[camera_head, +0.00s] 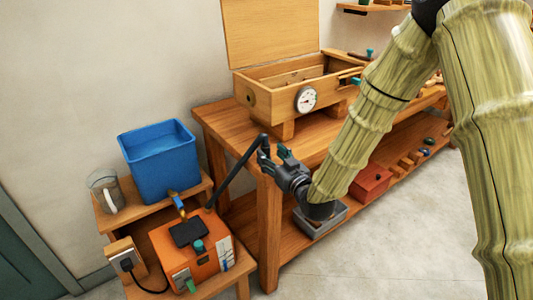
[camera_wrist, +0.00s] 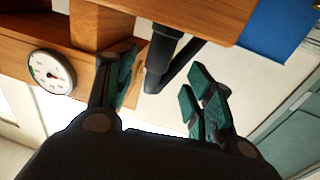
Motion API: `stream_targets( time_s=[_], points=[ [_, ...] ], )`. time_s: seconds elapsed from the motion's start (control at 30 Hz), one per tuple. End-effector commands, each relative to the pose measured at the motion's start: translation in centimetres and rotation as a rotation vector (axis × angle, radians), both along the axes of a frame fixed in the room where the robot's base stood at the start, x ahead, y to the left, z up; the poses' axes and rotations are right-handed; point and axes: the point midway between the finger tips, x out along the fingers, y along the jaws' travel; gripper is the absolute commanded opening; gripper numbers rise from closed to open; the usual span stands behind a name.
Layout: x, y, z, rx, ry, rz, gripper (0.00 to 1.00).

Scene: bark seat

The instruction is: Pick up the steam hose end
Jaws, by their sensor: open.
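The steam hose is a dark tube (camera_head: 236,172) that rises from beside the orange steam unit (camera_head: 190,252) towards the front-left corner of the bench. Its upper end is by the fingers of my gripper (camera_head: 274,157). In the wrist view the hose end (camera_wrist: 153,82) hangs between the two green-padded fingers of my gripper (camera_wrist: 160,72), nearer the left finger. The jaws are open. A gap shows between the hose end and the right finger; whether the left finger touches it I cannot tell.
A wooden bench (camera_head: 222,118) carries an open wooden box (camera_head: 262,98) with a dial gauge (camera_head: 306,99). A blue tub (camera_head: 160,165) and a glass jug (camera_head: 104,192) stand on the low stand at left. A red box (camera_head: 371,184) sits on the lower shelf.

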Motion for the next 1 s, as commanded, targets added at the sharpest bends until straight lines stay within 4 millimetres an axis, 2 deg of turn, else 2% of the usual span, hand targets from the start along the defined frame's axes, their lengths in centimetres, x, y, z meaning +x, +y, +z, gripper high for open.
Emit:
stream_targets(
  time_s=[0.4,0.73,0.77,1.0],
  points=[
    [4.3,1.7,-0.1,0.0,-0.001,-0.001,0.53],
    [4.7,2.0,-0.2,0.0,0.001,0.0,0.53],
    [4.7,2.0,-0.2,0.0,0.001,0.0,0.49],
    [4.7,2.0,-0.2,0.0,0.0,-0.001,0.06]
  ],
)
